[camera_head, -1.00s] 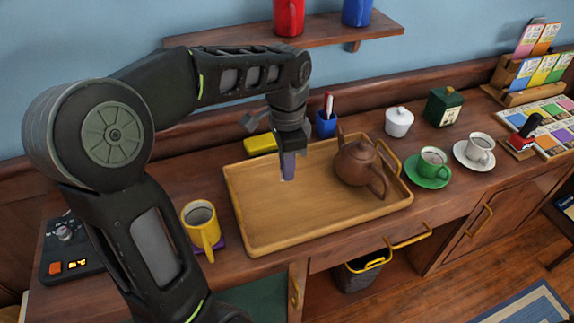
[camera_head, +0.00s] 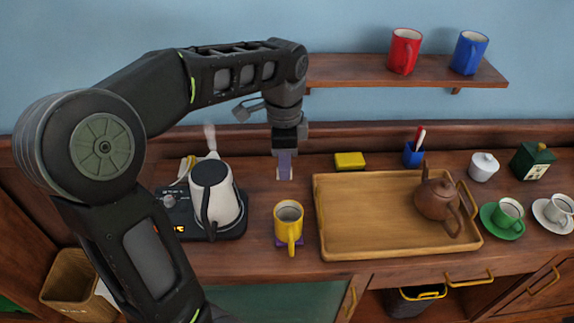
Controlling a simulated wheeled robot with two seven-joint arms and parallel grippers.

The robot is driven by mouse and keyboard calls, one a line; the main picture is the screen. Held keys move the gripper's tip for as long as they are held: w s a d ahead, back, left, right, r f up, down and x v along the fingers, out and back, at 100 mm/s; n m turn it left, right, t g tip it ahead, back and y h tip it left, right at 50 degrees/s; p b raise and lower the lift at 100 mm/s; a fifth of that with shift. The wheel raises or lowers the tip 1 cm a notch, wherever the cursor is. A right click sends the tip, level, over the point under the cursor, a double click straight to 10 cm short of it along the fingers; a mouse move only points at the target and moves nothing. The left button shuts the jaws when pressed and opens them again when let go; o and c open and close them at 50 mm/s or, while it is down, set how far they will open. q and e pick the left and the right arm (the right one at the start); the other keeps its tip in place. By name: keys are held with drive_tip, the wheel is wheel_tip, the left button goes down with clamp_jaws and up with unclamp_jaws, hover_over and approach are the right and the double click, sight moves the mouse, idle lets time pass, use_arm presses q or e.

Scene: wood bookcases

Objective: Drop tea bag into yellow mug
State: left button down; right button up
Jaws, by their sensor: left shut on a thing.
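The yellow mug (camera_head: 289,217) stands upright on a purple coaster (camera_head: 281,242) on the wooden counter, left of the tray, its handle toward the front. Its dark opening faces up. My left gripper (camera_head: 285,152) points down, above and slightly behind the mug in the picture. It is shut on a small purple thing with a pale lower end, which looks like the tea bag (camera_head: 284,172). The tea bag hangs apart from the mug. The fingers hide its upper part. My right gripper is not in view.
A wooden tray (camera_head: 355,240) with a brown teapot (camera_head: 437,200) is right of the mug. A white kettle (camera_head: 214,190) stands to the left. A yellow box (camera_head: 349,161) lies behind the tray. A shelf (camera_head: 400,70) with red and blue mugs is above right.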

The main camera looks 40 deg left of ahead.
use_arm(q)
drive_tip(key=shift+s+a+m, duration=0.15)
drive_tip(key=shift+s+m, duration=0.05)
drive_tip(key=shift+m, duration=0.1)
drive_tip(key=shift+w, duration=0.15)
drive_tip(key=shift+f, duration=0.1)
drive_tip(key=shift+f, duration=0.15)
wheel_tip(320, 180, down, 6)
drive_tip(key=b, duration=0.5)
drive_tip(key=shift+r, duration=0.2)
drive_tip(key=c, duration=1.3)
unclamp_jaws()
drive_tip(key=shift+c, duration=0.2)
drive_tip(key=shift+r, duration=0.1)
